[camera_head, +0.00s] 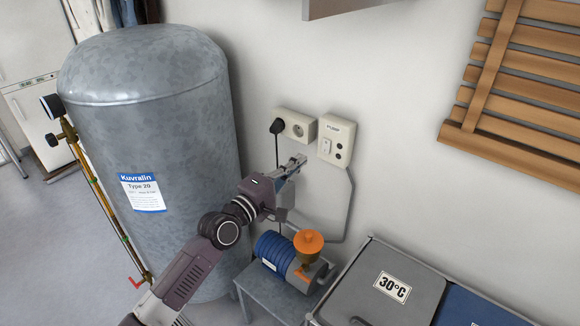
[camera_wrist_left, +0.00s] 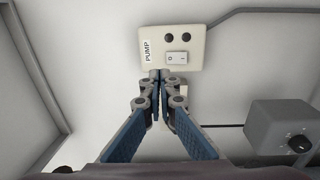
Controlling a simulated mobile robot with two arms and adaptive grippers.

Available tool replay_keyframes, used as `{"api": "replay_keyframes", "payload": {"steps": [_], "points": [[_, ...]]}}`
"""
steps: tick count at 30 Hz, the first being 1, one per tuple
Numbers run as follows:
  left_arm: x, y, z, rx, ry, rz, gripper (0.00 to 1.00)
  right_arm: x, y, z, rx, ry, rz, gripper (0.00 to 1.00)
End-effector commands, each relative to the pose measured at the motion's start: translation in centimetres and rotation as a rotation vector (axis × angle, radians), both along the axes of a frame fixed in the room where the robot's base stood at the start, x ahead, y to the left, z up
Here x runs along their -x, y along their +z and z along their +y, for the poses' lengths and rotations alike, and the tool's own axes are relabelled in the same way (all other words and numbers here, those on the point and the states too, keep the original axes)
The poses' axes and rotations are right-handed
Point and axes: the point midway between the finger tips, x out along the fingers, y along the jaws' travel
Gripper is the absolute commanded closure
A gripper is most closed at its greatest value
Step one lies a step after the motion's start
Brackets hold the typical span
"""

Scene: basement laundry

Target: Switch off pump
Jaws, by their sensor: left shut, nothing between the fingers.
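The pump switch box (camera_head: 336,141) is a cream plate on the wall, labelled PUMP, with a white rocker switch (camera_head: 326,146) and two dark round knobs or lights. In the left wrist view the box (camera_wrist_left: 192,49) shows with its rocker switch (camera_wrist_left: 177,57), marked O and I. My left gripper (camera_head: 302,160) is shut and empty, just below and left of the box; its closed tips (camera_wrist_left: 162,74) show close to the rocker, and I cannot tell whether they touch. The blue pump (camera_head: 272,251) with an orange cap (camera_head: 308,241) stands on a small grey table. My right gripper is not in view.
A wall socket (camera_head: 297,126) with a black plug (camera_head: 277,127) is left of the box. A large grey tank (camera_head: 165,230) stands on the left. A grey bin marked 30°C (camera_head: 420,270) is at lower right. A wooden slatted rack (camera_head: 530,75) hangs at upper right.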

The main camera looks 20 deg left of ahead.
Motion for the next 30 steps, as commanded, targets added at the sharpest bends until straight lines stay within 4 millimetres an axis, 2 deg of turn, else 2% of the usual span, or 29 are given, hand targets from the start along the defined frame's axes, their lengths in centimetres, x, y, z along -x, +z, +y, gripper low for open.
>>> {"api": "replay_keyframes", "payload": {"steps": [3, 8, 19, 22, 23, 26, 29, 30], "points": [[1.4, 0.1, 0.6, 0.001, 0.000, 0.000, 1.00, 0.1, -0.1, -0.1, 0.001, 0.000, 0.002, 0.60], [2.4, 0.3, 1.0, 0.001, 0.000, 0.000, 1.00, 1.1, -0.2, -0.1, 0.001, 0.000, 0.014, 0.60], [2.6, 0.3, 1.1, 0.000, 0.000, 0.000, 1.00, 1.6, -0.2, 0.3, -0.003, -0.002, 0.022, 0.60], [2.4, -0.7, 1.2, -0.017, 0.008, 0.011, 1.00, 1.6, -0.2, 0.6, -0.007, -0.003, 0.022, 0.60], [2.4, -1.4, 1.4, -0.030, 0.015, 0.019, 1.00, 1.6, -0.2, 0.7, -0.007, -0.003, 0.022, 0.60], [2.2, -6.0, 2.3, -0.110, 0.046, 0.068, 1.00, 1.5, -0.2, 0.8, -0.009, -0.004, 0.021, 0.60], [2.6, -12.9, 3.6, -0.242, 0.080, 0.142, 1.00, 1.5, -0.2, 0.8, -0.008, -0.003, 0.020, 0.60], [3.0, -15.9, 4.1, -0.304, 0.090, 0.175, 1.00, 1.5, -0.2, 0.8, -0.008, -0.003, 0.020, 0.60]]}}
